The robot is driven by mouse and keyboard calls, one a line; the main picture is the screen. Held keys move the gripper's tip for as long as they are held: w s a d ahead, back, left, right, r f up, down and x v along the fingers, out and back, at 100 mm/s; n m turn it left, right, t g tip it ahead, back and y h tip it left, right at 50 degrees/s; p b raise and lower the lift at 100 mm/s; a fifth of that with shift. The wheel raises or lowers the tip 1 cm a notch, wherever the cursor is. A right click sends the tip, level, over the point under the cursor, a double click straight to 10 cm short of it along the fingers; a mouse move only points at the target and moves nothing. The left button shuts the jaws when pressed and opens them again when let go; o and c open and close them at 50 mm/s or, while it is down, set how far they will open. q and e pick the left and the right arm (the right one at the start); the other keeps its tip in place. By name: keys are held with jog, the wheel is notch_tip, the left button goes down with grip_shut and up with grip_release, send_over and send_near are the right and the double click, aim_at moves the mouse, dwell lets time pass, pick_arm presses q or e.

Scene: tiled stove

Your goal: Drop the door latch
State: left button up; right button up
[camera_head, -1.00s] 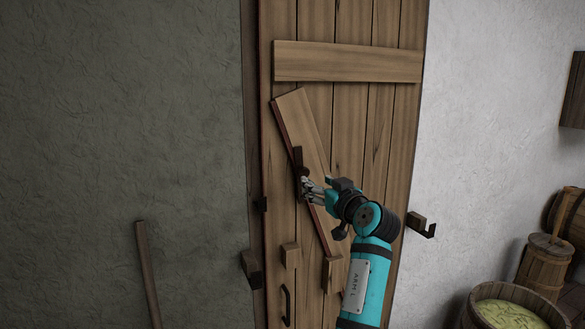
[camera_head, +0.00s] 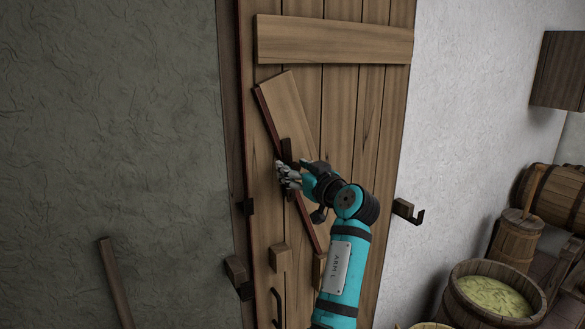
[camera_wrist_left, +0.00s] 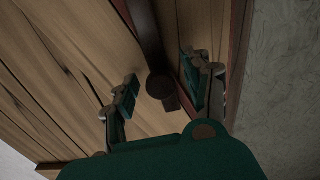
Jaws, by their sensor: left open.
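The door latch is a wooden bar (camera_head: 284,100) lying slanted across the plank door, upper end at left and lower end at right. A dark handle (camera_head: 286,152) stands out from it. My left gripper (camera_head: 285,174) is open at this handle in the head view. In the left wrist view my left gripper's fingers (camera_wrist_left: 158,92) are spread on either side of the dark handle (camera_wrist_left: 160,86), with gaps visible. Part of the bar's lower half is hidden behind my left arm. My right gripper is not in view.
A hooked bracket (camera_head: 408,211) is on the right wall and another bracket (camera_head: 237,272) is at the door's left. A small wooden block (camera_head: 279,257) and a pull handle (camera_head: 279,305) are on the door. A barrel of greenish contents (camera_head: 495,298) stands at right.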

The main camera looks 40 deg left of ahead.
pick_arm(q)
jog(key=shift+c, duration=0.3)
jog(key=shift+c, duration=1.1)
grip_shut()
